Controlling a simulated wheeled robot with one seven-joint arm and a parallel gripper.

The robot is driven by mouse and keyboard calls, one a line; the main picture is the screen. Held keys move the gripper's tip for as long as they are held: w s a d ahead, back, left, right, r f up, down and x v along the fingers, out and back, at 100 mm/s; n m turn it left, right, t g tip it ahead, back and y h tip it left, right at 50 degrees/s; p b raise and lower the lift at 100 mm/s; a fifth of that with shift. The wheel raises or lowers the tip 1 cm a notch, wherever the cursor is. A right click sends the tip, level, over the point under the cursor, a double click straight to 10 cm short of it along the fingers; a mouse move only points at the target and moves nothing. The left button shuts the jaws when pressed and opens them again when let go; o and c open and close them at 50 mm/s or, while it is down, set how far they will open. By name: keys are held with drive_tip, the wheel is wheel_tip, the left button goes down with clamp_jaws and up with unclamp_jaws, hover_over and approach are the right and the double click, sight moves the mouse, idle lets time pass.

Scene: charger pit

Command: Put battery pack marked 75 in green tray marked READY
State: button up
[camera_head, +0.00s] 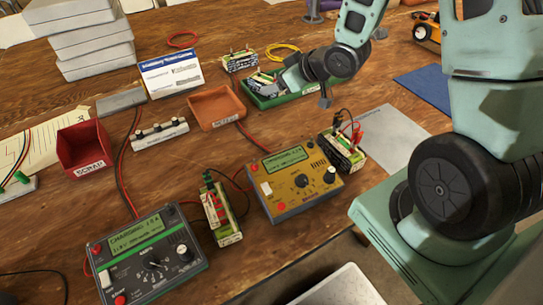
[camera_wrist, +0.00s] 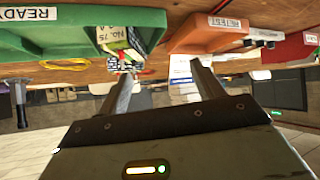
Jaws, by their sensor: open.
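The battery pack marked 75 (camera_wrist: 112,38) lies in the green tray marked READY (camera_wrist: 60,42), at the tray's right end in the wrist view. In the head view the green tray (camera_head: 291,97) stands at the back centre, partly hidden by my arm, with a pack (camera_head: 264,84) inside it; its number is not legible there. My gripper (camera_wrist: 158,74) is open and empty, with its fingers apart and clear of the pack. In the head view my gripper (camera_head: 308,86) hangs over the tray's right part.
An orange tray marked RETEST (camera_head: 205,107) stands left of the green tray, and a red SCRAP bin (camera_head: 84,151) farther left. Another pack (camera_head: 240,61) stands behind. Two chargers, green-black (camera_head: 150,262) and yellow (camera_head: 293,179), have packs (camera_head: 220,214) (camera_head: 341,152) beside them.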

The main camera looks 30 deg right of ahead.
drive_tip(key=s+a+r+g, duration=0.1)
drive_tip(key=s+a+g, duration=0.1)
drive_tip(key=s+a, duration=0.3)
drive_tip(key=s+a+r+n+g+h, duration=0.1)
drive_tip(key=s+a+r+g, duration=0.1)
drive_tip(key=s+a, duration=0.4)
drive_tip(key=s+a+r+g+h, duration=0.1)
drive_tip(key=s+a+r+g, duration=0.1)
drive_tip(key=s+a, duration=0.4)
drive_tip(key=shift+s+n+g, duration=0.25)
drive_tip(key=shift+n+g, duration=0.05)
drive_tip(key=shift+g, duration=0.2)
drive_tip(key=s+a+r+g+h, duration=0.1)
drive_tip(key=s+a+r+g, duration=0.1)
drive_tip(key=s, duration=0.8)
drive_tip(key=shift+s+n+g, duration=0.4)
drive_tip(key=shift+r, duration=0.2)
